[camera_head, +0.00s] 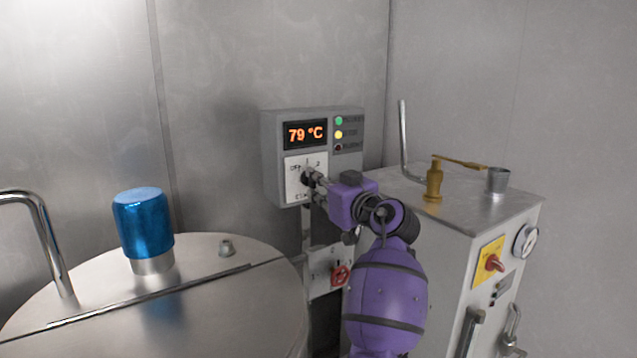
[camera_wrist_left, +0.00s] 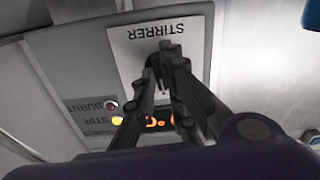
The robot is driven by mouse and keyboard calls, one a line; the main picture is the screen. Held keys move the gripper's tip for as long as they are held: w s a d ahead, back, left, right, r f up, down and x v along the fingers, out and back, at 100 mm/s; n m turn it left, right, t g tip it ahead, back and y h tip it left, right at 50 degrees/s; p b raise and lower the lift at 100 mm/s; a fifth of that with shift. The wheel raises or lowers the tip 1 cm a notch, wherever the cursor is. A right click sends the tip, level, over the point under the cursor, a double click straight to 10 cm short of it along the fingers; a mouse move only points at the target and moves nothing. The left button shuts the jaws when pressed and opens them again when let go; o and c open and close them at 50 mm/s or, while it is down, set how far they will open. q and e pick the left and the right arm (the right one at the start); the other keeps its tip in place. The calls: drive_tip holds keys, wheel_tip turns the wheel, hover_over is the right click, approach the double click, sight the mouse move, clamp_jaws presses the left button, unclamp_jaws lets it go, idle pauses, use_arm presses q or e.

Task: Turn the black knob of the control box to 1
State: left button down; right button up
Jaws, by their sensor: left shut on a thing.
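The grey control box (camera_head: 270,160) is on the back wall. Its orange display (camera_head: 305,134) reads 79 °C. The black knob (camera_head: 305,178) sits on a white dial plate (camera_head: 292,190) below the display. My left gripper (camera_head: 312,180) reaches it from the right and is shut on the knob. Its fingers cover most of the knob, so I cannot tell which mark it points to. In the left wrist view, the fingers of my left gripper (camera_wrist_left: 166,62) close in front of the white plate (camera_wrist_left: 190,32), whose STIRRER label appears upside down. My right gripper is not in view.
A round metal vessel (camera_head: 215,310) with a blue-capped part (camera_head: 143,222) stands at left. A metal cabinet (camera_head: 440,265) with a brass valve (camera_head: 433,182) and gauge (camera_head: 526,240) stands at right. A red switch (camera_head: 340,277) is below the box, close to my arm.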

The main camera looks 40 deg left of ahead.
use_arm(q)
drive_tip(key=shift+m, duration=0.6)
drive_tip(key=c, duration=2)
unclamp_jaws()
drive_tip(key=shift+o, duration=0.9)
drive_tip(key=v, duration=1.2)
drive_tip(key=shift+w+r, duration=0.1)
